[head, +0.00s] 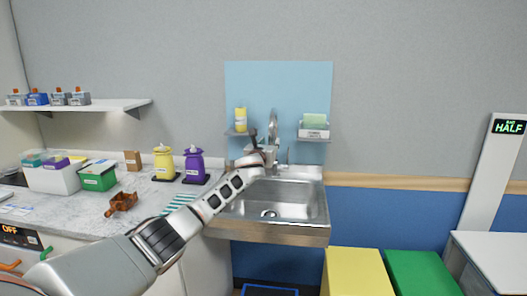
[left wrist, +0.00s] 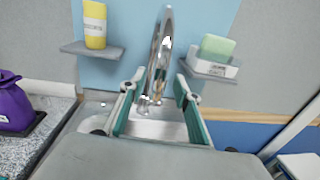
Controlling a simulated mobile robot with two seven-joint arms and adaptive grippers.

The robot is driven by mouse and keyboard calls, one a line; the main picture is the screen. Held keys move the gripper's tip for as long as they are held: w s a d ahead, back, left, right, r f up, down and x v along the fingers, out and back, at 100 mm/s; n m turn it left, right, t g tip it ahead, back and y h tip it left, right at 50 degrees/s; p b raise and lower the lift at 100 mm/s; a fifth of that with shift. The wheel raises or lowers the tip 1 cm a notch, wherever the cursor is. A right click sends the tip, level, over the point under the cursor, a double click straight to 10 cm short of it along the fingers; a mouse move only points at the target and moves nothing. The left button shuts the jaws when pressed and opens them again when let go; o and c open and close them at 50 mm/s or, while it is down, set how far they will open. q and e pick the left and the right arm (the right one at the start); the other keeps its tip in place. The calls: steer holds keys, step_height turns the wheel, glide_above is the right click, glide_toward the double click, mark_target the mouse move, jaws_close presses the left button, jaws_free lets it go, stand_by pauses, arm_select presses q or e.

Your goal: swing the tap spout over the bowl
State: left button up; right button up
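The chrome tap spout (head: 273,122) rises against the light blue panel behind the metal sink bowl (head: 268,212). It also shows in the left wrist view (left wrist: 160,50), tall and curved, with its lower end between my fingers in the picture. My left gripper (head: 262,142) is at the tap, at the back of the sink. In the left wrist view its two teal-lined fingers (left wrist: 158,97) are spread apart, one on each side of the spout. I see no clear contact. The sink bowl is empty, and my arm crosses its left edge. My right gripper is out of view.
Small shelves flank the tap, with a yellow bottle (head: 240,118) at left and a green sponge (head: 314,120) in a holder at right. Yellow (head: 164,160) and purple (head: 194,165) containers stand on the left counter. Yellow (head: 357,272) and green (head: 420,273) boxes stand right of the sink.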

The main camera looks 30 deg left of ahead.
arm_select(q)
steer(key=v, duration=0.8)
steer(key=shift+s, duration=0.3)
steer(key=shift+d, duration=0.1)
